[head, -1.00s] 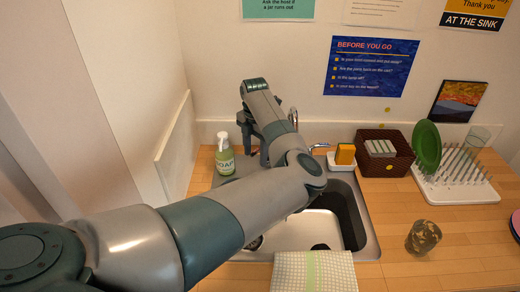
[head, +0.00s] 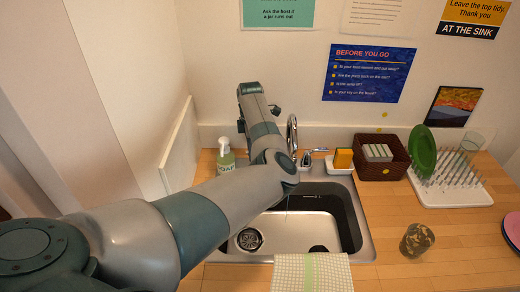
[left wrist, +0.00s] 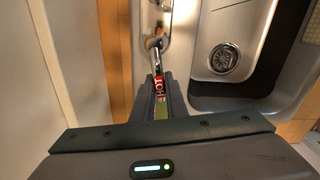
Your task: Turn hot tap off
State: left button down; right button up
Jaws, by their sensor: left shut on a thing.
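The hot tap's lever (left wrist: 160,88), with a red HOT label, lies between the fingers of my left gripper (left wrist: 158,95) in the left wrist view. The gripper is shut on it. In the head view my left arm hides the gripper and the hot lever. The curved tap spout (head: 292,128) shows just right of my arm, and the other lever (head: 315,151) is to its right. A faint thin line, perhaps water, hangs below the arm over the sink (head: 300,233). My right gripper is not in view.
A sponge (head: 343,158) in a dish, a brown basket (head: 391,168), a dish rack (head: 448,192) and a glass (head: 416,241) are to the right. A cloth (head: 312,272) hangs at the front edge.

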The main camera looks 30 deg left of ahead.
pick_arm(q)
jog(key=shift+w, duration=0.1)
jog(key=shift+a+m, duration=0.1)
jog(key=shift+m, duration=0.2)
jog(key=shift+w+a+r+m, duration=0.1)
jog(key=shift+w+m, duration=0.05)
jog(key=shift+m, duration=0.15)
jog(key=shift+w+a+m+p, duration=0.2)
jog(key=shift+w+m+p, duration=0.1)
jog(key=shift+m, duration=0.5)
jog(key=c, duration=1)
grip_release()
